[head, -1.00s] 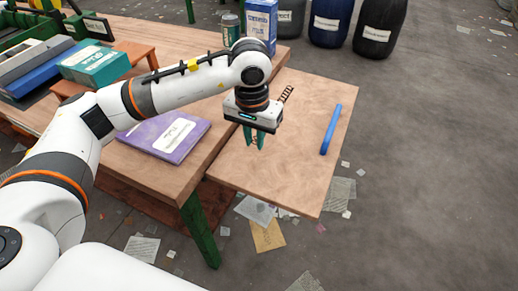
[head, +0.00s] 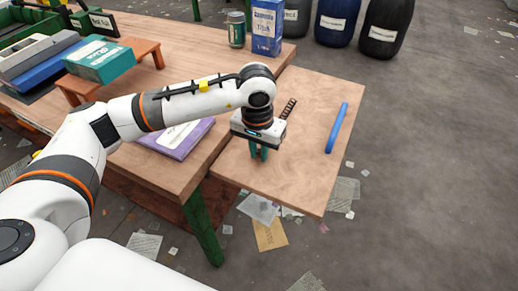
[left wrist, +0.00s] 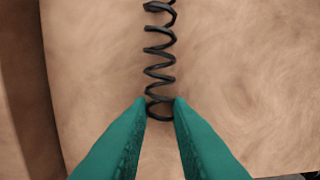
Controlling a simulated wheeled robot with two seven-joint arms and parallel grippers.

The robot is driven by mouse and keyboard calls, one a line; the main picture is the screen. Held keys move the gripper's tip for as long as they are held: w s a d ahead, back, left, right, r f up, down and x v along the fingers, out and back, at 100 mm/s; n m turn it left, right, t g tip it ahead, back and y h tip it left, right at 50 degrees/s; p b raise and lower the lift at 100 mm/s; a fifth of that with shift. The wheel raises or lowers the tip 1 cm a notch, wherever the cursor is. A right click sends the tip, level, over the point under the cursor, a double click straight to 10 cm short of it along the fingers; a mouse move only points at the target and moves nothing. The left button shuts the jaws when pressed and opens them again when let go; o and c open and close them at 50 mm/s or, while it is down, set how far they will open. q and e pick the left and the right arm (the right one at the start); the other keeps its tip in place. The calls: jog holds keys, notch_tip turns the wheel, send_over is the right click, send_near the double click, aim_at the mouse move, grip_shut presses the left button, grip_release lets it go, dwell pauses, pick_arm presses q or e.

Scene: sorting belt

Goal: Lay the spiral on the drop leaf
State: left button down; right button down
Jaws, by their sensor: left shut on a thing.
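The spiral is a dark coil. In the head view a short stretch of the spiral (head: 289,108) shows behind my left gripper, over the drop leaf. The left wrist view shows the spiral (left wrist: 160,60) running away from the fingertips. My left gripper (head: 258,156), with green fingers, is above the drop leaf (head: 285,185). In the left wrist view the gripper (left wrist: 160,106) is shut on the near end of the spiral. I cannot tell whether the spiral touches the leaf. My right gripper is not in view.
A blue bar (head: 337,128) lies on the leaf's right side. Barrels (head: 385,27) stand behind; paper scraps litter the floor.

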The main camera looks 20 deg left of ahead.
pick_arm(q)
jog(key=c, duration=1.3)
grip_release()
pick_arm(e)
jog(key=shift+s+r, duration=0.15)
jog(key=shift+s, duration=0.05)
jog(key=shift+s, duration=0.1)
pick_arm(q)
jog(key=shift+r, duration=0.1)
jog(key=shift+r, duration=0.1)
jog(key=r, duration=0.4)
jog(key=r+p, duration=0.1)
jog(key=r, duration=0.7)
jog(key=shift+s, duration=0.35)
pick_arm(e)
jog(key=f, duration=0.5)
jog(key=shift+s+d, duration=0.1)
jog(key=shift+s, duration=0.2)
pick_arm(q)
jog(key=shift+f, duration=0.1)
